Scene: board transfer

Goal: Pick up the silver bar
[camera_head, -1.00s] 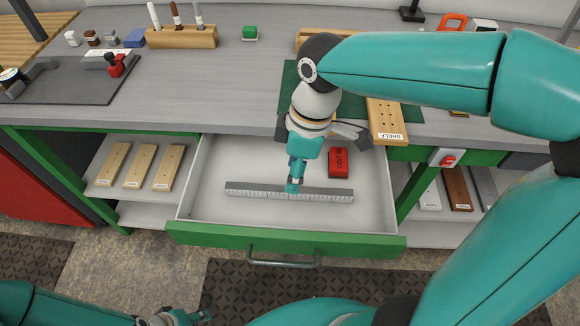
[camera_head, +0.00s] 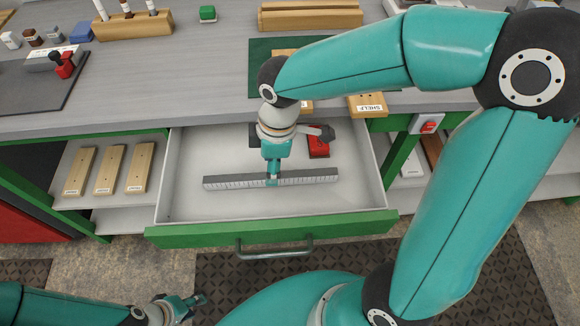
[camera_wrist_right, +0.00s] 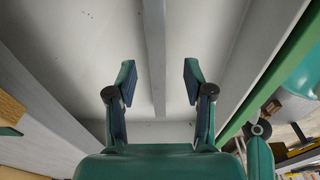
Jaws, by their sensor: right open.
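The silver bar (camera_head: 310,177) is a long grey strip with fine marks along its front side. It lies crosswise in the open drawer (camera_head: 190,207). My right gripper (camera_head: 272,181) points down over the middle of the bar and hides a little of it. In the right wrist view the gripper (camera_wrist_right: 159,75) is open, and the bar (camera_wrist_right: 154,40) runs between its two spread fingers without visible contact. My left gripper (camera_head: 194,300) is low in the head view, outside the drawer and away from the bar; its finger opening is unclear.
A red block (camera_head: 318,148) lies behind the bar, partly beside my right wrist. The drawer's green front (camera_head: 200,236) and side walls surround the bar. Wooden pieces (camera_head: 110,169) lie on a shelf to the left. The drawer floor around the bar is mostly clear.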

